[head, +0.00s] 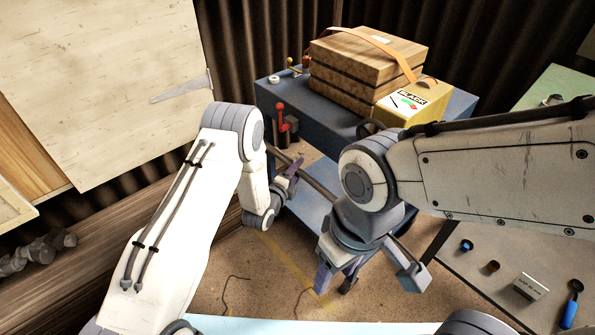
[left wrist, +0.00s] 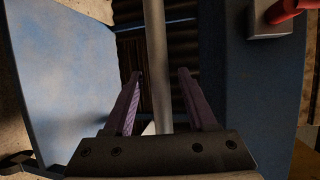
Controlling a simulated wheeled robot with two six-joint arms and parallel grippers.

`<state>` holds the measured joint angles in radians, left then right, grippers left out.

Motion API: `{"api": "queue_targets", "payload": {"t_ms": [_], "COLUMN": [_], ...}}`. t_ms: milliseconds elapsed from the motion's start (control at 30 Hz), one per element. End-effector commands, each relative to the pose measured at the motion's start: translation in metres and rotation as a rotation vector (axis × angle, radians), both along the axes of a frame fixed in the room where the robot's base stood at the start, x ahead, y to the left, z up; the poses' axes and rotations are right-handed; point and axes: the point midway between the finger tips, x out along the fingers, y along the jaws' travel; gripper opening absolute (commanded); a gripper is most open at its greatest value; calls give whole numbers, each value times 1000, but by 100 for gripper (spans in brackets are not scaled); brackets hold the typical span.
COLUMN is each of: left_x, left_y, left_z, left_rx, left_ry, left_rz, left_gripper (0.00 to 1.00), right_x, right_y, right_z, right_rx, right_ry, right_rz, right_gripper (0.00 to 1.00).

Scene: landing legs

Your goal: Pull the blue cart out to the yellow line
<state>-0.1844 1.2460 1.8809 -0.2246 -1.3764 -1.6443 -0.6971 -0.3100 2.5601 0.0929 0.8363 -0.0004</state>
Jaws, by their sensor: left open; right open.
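The blue cart (head: 335,105) stands at the back centre, with a blue lower shelf (head: 305,205). Its grey handle bar (head: 318,188) runs along the near side, partly hidden by my right arm. My left gripper (head: 287,180) is at the bar's left part, open. In the left wrist view the grey bar (left wrist: 154,50) lies between the two purple fingers (left wrist: 160,75), with gaps at both sides. A faint yellow line (head: 290,265) crosses the floor below.
Wooden boxes (head: 350,65) with an orange strap and a yellow box (head: 412,105) sit on the cart. A red-handled clamp (head: 281,115) is on its near left edge; it shows red in the left wrist view (left wrist: 290,10). A grey table (head: 480,295) with small items stands right.

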Motion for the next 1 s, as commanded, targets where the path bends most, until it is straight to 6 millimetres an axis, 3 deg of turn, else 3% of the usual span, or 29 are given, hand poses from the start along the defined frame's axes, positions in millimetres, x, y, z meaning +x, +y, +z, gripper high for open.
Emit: {"api": "queue_targets", "payload": {"t_ms": [333, 467, 500, 1000], "left_x": [4, 4, 4, 4], "left_y": [-2, -2, -2, -2], "left_z": [-1, -1, -1, -2], "left_rx": [0, 0, 0, 0], "left_ry": [1, 1, 2, 3], "left_rz": [0, 0, 0, 0], "left_gripper": [57, 7, 0, 0], "right_x": [0, 0, 0, 0], "right_y": [0, 0, 0, 0], "right_z": [-1, 0, 0, 0], "right_rx": [0, 0, 0, 0], "right_ry": [0, 0, 0, 0], "right_rz": [0, 0, 0, 0], "right_gripper": [57, 57, 57, 57]}}
